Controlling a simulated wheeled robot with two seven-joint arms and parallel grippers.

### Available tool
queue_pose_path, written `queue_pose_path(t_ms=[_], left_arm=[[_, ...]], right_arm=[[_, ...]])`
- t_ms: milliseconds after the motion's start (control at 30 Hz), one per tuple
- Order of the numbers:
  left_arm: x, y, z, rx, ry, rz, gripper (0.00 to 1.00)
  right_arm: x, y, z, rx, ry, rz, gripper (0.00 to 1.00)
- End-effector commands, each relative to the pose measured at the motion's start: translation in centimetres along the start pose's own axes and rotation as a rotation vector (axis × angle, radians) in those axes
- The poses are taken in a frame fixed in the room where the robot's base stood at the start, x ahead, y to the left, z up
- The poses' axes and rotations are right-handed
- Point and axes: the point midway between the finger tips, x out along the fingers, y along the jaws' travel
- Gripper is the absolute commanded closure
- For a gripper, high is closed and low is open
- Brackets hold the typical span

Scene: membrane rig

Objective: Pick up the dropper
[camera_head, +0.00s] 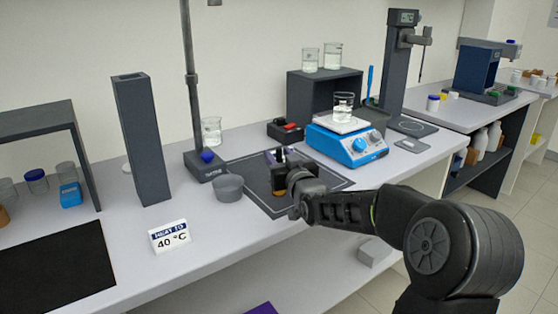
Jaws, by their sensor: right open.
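My right gripper (281,158) is open over the dark mat (247,174) on the bench, its arm coming in from the right. A small purple item (269,157) shows just behind its fingers, and a small amber patch shows below them. I cannot make out a dropper for certain; the gripper hides part of this spot. A slim blue upright item (370,79) stands by the grey shelf box, too small to identify. My left gripper is not in view.
A blue hotplate (346,145) carries a beaker (343,106) right of the mat. A grey cup (228,188) and a stand base (205,168) are left of the mat. A tall grey column (139,140) rises further left.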

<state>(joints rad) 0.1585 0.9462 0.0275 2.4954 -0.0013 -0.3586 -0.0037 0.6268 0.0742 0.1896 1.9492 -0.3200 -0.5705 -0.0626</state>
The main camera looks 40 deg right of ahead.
Motion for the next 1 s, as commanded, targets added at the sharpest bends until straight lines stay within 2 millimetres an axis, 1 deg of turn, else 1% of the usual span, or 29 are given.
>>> queue_pose_path(t_ms=[300,367,700,1000], left_arm=[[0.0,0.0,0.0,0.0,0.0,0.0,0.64],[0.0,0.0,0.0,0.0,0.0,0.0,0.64],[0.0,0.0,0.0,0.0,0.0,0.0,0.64],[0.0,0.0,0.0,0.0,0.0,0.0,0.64]], right_arm=[[-0.02,-0.01,0.01,0.0,0.0,0.0,0.6],[-0.02,-0.01,0.01,0.0,0.0,0.0,0.64],[-0.03,-0.01,0.01,0.0,0.0,0.0,0.92],[-0.02,-0.01,-0.06,0.0,0.0,0.0,0.92]])
